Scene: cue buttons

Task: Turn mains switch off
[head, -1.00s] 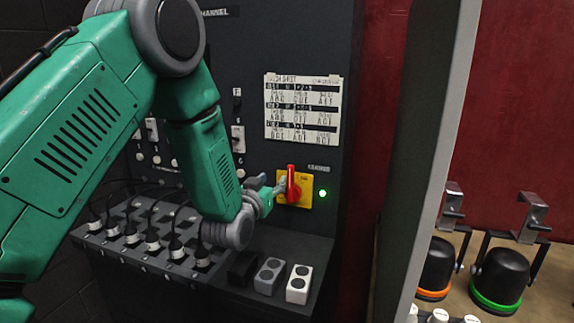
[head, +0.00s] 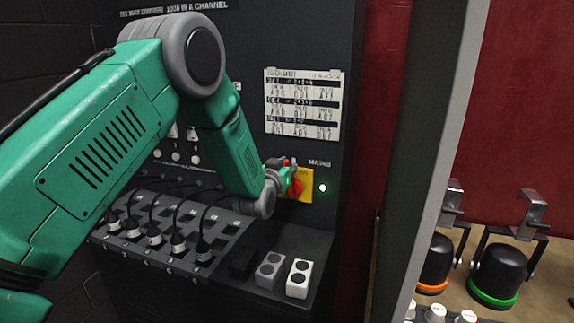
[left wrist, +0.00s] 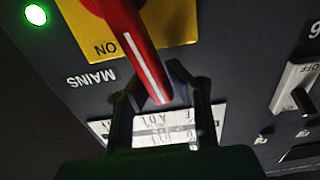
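The mains switch is a red rotary handle (head: 296,187) on a yellow plate (head: 307,183), on the front of a black cabinet. In the left wrist view the handle (left wrist: 130,42), with its white stripe, stands roughly in line with the plate (left wrist: 84,40), near the word ON. My left gripper (head: 286,174) is at the handle and hides part of it in the head view. In the left wrist view its fingertips (left wrist: 154,70) close in on both sides of the handle, seemingly touching it. A green light (head: 322,188) beside the plate is lit. My right gripper is not in view.
A label card (head: 303,103) hangs above the switch. Plugs with cables (head: 178,243) and small two-hole blocks (head: 299,278) sit on the ledge below. A grey panel edge (head: 440,150) stands to the right, with black lamps (head: 497,272) on a shelf beyond.

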